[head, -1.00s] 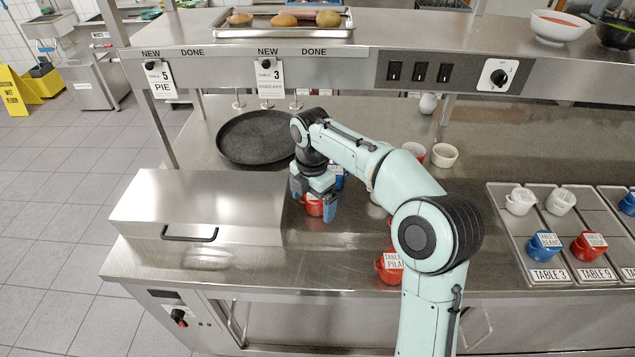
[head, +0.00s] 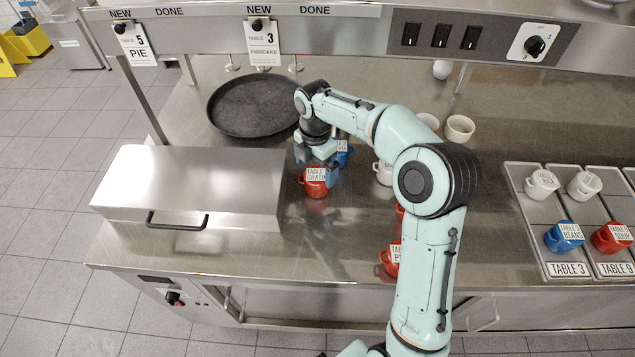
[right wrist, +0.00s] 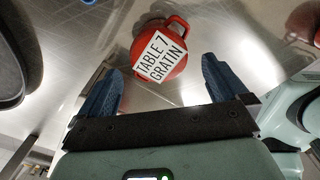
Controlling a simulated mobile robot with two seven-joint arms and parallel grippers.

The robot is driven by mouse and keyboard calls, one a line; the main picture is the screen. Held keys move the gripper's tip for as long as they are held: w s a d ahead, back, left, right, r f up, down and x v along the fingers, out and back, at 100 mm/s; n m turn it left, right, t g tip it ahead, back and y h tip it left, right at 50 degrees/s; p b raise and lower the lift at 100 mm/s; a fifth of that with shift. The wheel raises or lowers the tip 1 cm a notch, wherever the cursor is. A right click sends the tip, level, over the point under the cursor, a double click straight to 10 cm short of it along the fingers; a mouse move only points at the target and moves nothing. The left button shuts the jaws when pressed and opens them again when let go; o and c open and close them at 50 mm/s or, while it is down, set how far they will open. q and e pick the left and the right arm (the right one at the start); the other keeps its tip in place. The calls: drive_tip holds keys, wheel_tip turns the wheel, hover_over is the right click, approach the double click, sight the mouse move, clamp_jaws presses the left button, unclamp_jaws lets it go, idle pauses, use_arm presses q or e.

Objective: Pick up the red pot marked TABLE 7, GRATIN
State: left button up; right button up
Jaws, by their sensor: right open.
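The red pot marked TABLE 7, GRATIN (head: 316,187) stands upright on the steel counter, right of the steel box. In the right wrist view the red pot (right wrist: 160,52) shows its white label and two handles, ahead of the fingertips. My right gripper (head: 318,168) is open and empty, just behind and above the pot in the head view. In the right wrist view the blue fingers of the right gripper (right wrist: 160,82) are spread, and the pot lies beyond them, roughly centred in the gap. My left gripper is not in view.
A blue pot (head: 343,152) stands close behind the gripper. A white pot (head: 383,173) and a red pot (head: 390,262) stand to the right, partly behind my arm. A lidded steel box (head: 190,185) is at left, a black round tray (head: 253,104) behind. Sorted pots fill trays at right.

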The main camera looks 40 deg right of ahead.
sight(317, 174)
drive_tip(key=shift+w+f, duration=0.1)
drive_tip(key=shift+f, duration=0.6)
drive_tip(key=f, duration=0.5)
drive_tip(key=shift+d, duration=0.3)
drive_tip(key=c, duration=1.2)
